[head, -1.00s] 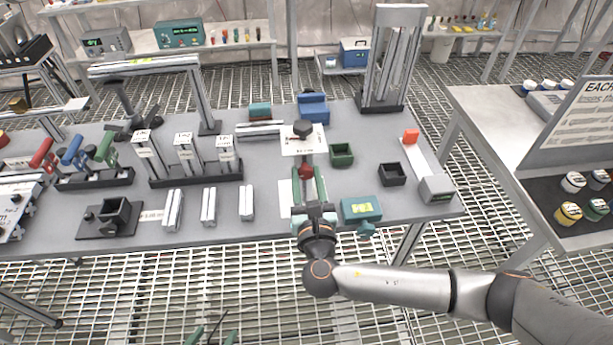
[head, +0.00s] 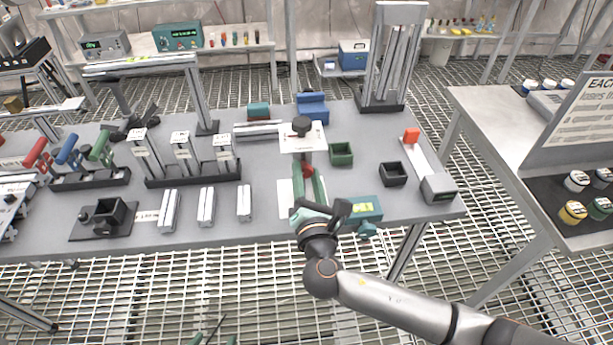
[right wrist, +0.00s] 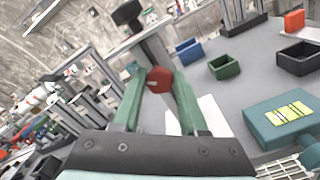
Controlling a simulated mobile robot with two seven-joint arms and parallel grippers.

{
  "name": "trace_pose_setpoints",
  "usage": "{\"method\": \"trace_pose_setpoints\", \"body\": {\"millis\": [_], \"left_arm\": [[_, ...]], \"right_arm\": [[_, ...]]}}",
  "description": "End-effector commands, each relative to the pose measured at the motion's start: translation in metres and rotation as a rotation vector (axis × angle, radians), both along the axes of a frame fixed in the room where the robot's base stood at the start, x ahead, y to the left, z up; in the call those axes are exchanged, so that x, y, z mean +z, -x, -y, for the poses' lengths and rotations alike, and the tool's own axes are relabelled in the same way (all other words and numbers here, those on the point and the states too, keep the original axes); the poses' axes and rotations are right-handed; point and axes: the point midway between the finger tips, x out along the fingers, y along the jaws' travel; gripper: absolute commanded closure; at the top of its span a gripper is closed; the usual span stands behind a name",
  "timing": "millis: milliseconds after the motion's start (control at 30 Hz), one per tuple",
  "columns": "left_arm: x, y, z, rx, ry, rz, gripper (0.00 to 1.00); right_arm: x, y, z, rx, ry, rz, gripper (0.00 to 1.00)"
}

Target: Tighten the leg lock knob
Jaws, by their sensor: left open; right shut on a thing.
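The red leg lock knob (head: 309,170) sits on the front of an upright post with a pale plate (head: 302,138) and a black knob (head: 301,124) on top. My right gripper (head: 310,180) reaches in from the front, its green fingers shut on the red knob. The right wrist view shows the red knob (right wrist: 160,80) between the two fingertips, with the black knob (right wrist: 128,13) above and beyond. My right wrist is rolled, so that view is tilted. My left gripper (head: 213,337) shows only its green fingertips at the bottom edge, spread apart and empty, below the bench.
A teal box with a yellow display (head: 364,211) stands just right of my right gripper. A green bin (head: 341,154) and a black bin (head: 393,174) stand farther right. Several metal profile pieces (head: 206,207) lie to the left.

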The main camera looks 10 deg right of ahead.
Motion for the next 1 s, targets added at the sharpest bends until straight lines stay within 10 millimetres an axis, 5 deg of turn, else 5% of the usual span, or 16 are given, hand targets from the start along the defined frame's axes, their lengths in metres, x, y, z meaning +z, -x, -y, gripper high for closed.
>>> {"method": "trace_pose_setpoints", "body": {"millis": [467, 500, 767, 1000], "left_arm": [[-0.001, 0.0001, -0.0001, 0.0, 0.0, 0.0, 0.2], [-0.001, 0.0001, -0.0001, 0.0, 0.0, 0.0, 0.2], [-0.001, 0.0002, -0.0001, 0.0, 0.0, 0.0, 0.2], [-0.0009, 0.0002, -0.0001, 0.0, 0.0, -0.001, 0.2]], "right_arm": [[0.0001, -0.0002, 0.0003, -0.001, -0.021, -0.001, 1.0], [0.0001, -0.0002, 0.0003, -0.001, -0.021, -0.001, 0.57], [0.0001, -0.0002, 0.0002, -0.001, -0.02, 0.001, 0.27], [0.0002, 0.0002, 0.0001, 0.0, -0.02, 0.0, 0.27]]}}
